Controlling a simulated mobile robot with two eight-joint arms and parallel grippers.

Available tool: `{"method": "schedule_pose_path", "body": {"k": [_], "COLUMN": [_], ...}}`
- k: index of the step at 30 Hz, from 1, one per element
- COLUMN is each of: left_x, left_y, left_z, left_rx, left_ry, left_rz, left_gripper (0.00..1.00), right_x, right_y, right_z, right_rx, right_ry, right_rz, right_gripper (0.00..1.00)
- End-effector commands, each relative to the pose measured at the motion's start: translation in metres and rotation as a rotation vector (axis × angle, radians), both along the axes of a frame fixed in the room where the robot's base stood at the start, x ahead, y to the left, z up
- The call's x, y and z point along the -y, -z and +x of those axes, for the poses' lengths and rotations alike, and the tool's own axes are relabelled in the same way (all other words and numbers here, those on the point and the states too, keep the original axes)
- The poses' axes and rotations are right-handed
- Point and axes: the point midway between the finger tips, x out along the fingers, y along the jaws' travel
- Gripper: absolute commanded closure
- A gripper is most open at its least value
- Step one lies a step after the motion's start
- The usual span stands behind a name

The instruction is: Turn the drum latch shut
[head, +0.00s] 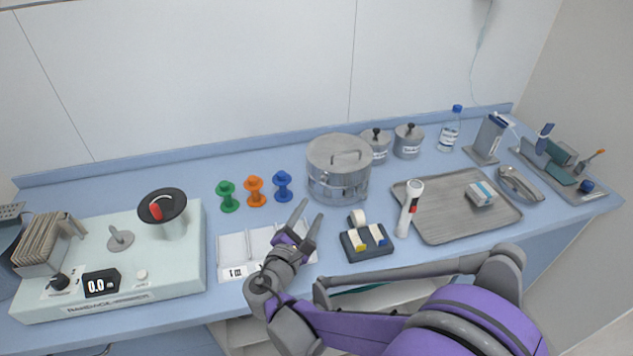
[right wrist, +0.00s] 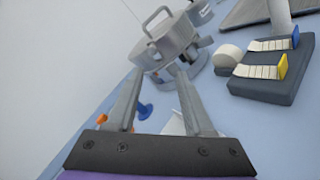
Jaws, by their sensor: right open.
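A round steel drum (head: 338,170) stands upright at the back middle of the counter, with a flat lid and a loop handle on top. A band with small fittings runs around its side; the latch is too small to make out clearly. In the right wrist view the drum (right wrist: 172,42) is beyond my fingertips, partly hidden by them. My right gripper (head: 311,212) is open and empty. It is in front of the drum, a little left of it, with its fingers pointing toward the back. The same gripper shows in the right wrist view (right wrist: 158,75).
Green (head: 228,196), orange (head: 254,191) and blue (head: 283,186) spools stand left of the drum. A white divided tray (head: 234,247) lies under my right gripper. A dark block (head: 367,242) with tape, a white torch (head: 408,208) and a grey tray (head: 440,232) are to the right.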

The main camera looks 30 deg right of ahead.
Motion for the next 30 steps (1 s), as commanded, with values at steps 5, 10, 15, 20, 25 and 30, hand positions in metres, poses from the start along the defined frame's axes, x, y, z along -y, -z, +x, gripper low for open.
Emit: {"method": "schedule_pose_path", "body": {"k": [5,10,15,20,25,30], "left_x": [0.000,0.000,0.000,0.000,0.000,0.000], "left_y": [0.000,-0.004,-0.009,-0.012,-0.014,-0.014], "left_z": [0.000,0.001,0.002,0.003,0.004,0.004], "left_rx": [0.000,0.002,0.004,0.006,0.007,0.007], "left_ry": [0.000,0.000,0.000,0.000,0.000,0.000], "left_rz": [0.000,0.000,0.000,0.000,0.000,0.000], "left_gripper": [1.00,1.00,1.00,1.00,1.00,1.00], "right_x": [-0.002,0.019,0.044,0.062,0.073,0.075], "right_y": [-0.005,-0.006,-0.006,-0.006,-0.005,-0.005], "right_z": [0.010,0.026,0.049,0.066,0.076,0.078], "right_rx": [-0.002,-0.002,-0.001,0.000,0.000,-0.001], "right_ry": [-0.012,-0.009,-0.008,-0.010,-0.012,-0.013], "right_rz": [-0.077,-0.075,-0.073,-0.072,-0.071,-0.070], "right_gripper": [0.48,0.48,0.48,0.48,0.48,0.48]}}
